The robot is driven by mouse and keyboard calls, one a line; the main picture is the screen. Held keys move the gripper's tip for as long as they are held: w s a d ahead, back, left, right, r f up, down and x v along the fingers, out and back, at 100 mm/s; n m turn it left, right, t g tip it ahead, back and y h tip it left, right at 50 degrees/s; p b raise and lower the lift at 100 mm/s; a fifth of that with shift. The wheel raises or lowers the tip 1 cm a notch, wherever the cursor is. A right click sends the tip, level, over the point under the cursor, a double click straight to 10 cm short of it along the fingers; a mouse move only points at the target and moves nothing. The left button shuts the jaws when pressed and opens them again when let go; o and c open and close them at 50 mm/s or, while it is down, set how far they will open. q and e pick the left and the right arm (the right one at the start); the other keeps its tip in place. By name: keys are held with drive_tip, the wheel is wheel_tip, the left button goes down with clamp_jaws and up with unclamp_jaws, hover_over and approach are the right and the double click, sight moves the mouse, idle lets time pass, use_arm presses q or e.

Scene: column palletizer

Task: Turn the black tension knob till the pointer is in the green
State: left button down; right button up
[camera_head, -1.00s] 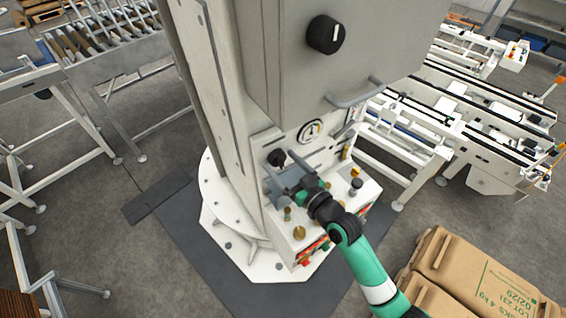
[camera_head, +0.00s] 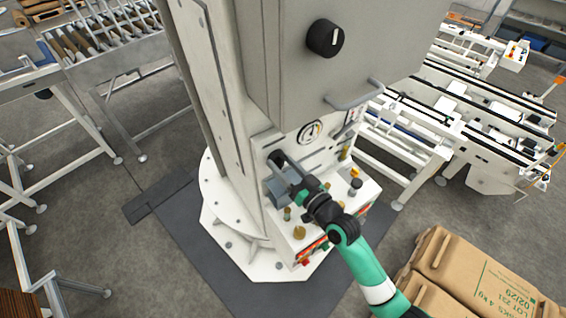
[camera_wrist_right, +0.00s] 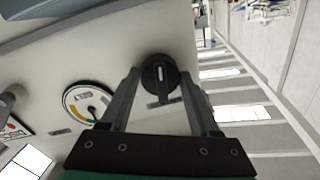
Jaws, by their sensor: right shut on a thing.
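The black tension knob (camera_head: 276,157) is on the column's lower front panel. It also shows in the right wrist view (camera_wrist_right: 160,72), with a pale bar mark across its face. My right gripper (camera_wrist_right: 160,80) is shut on it, one finger on each side; in the head view the gripper (camera_head: 279,164) reaches the knob and partly covers it. The round gauge (camera_head: 311,132) is on the panel right of the knob. In the right wrist view the gauge (camera_wrist_right: 87,103) shows a yellow-orange arc and a dark pointer; I cannot tell which zone the pointer is in. My left gripper is not in view.
A larger black rotary knob (camera_head: 325,38) and a grey handle (camera_head: 354,95) are on the cabinet above. A ledge with small knobs and buttons (camera_head: 300,232) lies below my right gripper. Brown sacks (camera_head: 470,275) lie at lower right. Conveyors stand on both sides.

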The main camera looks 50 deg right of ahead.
drive_tip(key=o, duration=1.4)
drive_tip(key=shift+c, duration=0.2)
drive_tip(key=shift+s, duration=0.1)
drive_tip(key=s+a+b, duration=0.1)
drive_tip(key=s+a, duration=0.1)
drive_tip(key=s, duration=0.9)
drive_tip(key=shift+s+b, duration=0.15)
drive_tip(key=shift+b, duration=0.2)
